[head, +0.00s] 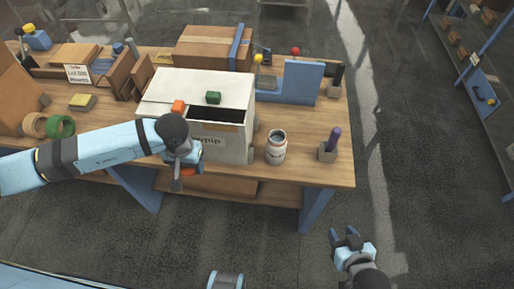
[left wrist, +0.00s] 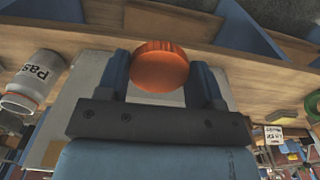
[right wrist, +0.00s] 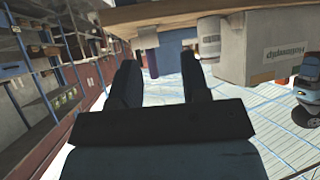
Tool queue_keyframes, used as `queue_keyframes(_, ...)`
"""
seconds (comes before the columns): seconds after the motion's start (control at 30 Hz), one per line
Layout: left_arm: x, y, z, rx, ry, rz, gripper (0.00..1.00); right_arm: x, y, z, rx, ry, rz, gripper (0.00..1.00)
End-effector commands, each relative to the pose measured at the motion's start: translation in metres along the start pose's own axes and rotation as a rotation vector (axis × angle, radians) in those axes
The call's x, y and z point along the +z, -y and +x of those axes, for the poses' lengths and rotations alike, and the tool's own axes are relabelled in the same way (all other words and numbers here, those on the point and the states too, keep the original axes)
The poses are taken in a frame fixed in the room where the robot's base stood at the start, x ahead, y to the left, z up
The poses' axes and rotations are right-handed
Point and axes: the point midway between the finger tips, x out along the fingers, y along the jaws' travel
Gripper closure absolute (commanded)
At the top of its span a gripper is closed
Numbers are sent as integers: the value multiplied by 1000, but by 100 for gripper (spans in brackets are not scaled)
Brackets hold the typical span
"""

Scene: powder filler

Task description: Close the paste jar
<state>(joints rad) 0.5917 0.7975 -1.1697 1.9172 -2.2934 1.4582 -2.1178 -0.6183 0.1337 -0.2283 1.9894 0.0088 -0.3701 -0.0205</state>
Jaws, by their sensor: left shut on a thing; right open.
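The paste jar (head: 276,147) stands upright and open on the table, right of the white box; its label partly shows in the left wrist view (left wrist: 35,80). My left gripper (head: 187,172) is shut on an orange round lid (left wrist: 160,66), held in front of the white box, to the left of the jar. The lid is apart from the jar. My right gripper (head: 347,236) is open and empty, off the table's front right, over the floor. Its spread fingers show in the right wrist view (right wrist: 160,85).
The white box (head: 245,125) bears an orange block (head: 179,106) and a green block (head: 213,97). A purple stick stands in a grey holder (head: 327,153) right of the jar. Bare tabletop (head: 310,171) lies in front of the jar.

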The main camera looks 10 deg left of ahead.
Motion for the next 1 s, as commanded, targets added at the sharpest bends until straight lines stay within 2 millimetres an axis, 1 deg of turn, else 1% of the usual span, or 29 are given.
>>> queue_keyframes(0.4, 0, 0, 0, 0, 0, 0, 64, 0, -2, 0, 2, 0, -3, 57)
queue_keyframes(0.43, 0, 0, 0, 0, 0, 0, 64, 0, -2, 0, 2, 1, -3, 53)
queue_keyframes(0.47, 0, 0, 0, 0, 0, -1, 64, 0, -2, 0, 1, 1, -5, 46)
queue_keyframes(0.5, 0, -2, 0, 1, 0, -6, 64, 0, -1, 1, -2, 1, -5, 37)
queue_keyframes(0.57, -2, -8, 0, 3, -1, -28, 64, -1, 0, 5, -14, 2, -11, 23)
queue_keyframes(0.6, -4, -14, 0, 6, -2, -55, 64, -2, 2, 10, -29, 1, -15, 14)
queue_keyframes(0.63, -5, -21, 0, 9, -1, -82, 64, -4, 4, 15, -44, 0, -22, 7)
queue_keyframes(0.67, -6, -29, -1, 10, -1, -115, 64, -6, 6, 20, -62, 2, -29, 2)
queue_keyframes(0.77, -12, -63, -6, 16, -1, -268, 64, -16, 17, 43, -152, 1, -68, 2)
queue_keyframes(0.8, -14, -79, -10, 18, -2, -342, 64, -21, 23, 53, -200, 0, -90, 2)
queue_keyframes(0.87, -16, -104, -16, 19, -1, -460, 64, -29, 32, 66, -277, -3, -132, 2)
queue_keyframes(0.9, -17, -119, -20, 18, -1, -535, 64, -34, 39, 73, -332, -7, -159, 2)
queue_keyframes(1.0, -16, -151, -32, 18, -1, -708, 64, -47, 54, 86, -456, -22, -228, 2)
